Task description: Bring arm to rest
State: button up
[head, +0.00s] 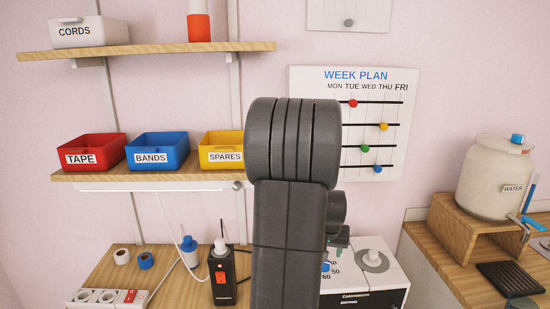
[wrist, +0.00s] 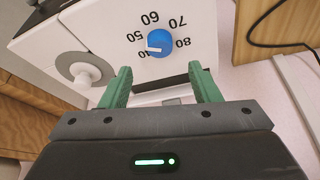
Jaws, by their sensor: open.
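My gripper (wrist: 160,88) shows in the wrist view with two green fingers spread apart and nothing between them. Beyond the fingertips is a white box-shaped device with a blue dial (wrist: 160,42) and printed numbers. The fingers are near the dial, and I cannot tell the exact gap. In the head view my dark grey arm stands upright in the middle and hides most of the gripper and part of the white device (head: 372,277).
A shelf (head: 140,178) holds red, blue and yellow bins left of my arm. Below, a desk (head: 180,285) carries a power strip, tape rolls and a black device (head: 223,277). A water jar (head: 492,180) stands on a wooden stand at right. A week plan board (head: 385,150) hangs behind.

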jog(key=shift+p+x, duration=0.4)
jog(key=shift+x, duration=3.35)
jog(key=shift+r, duration=0.1)
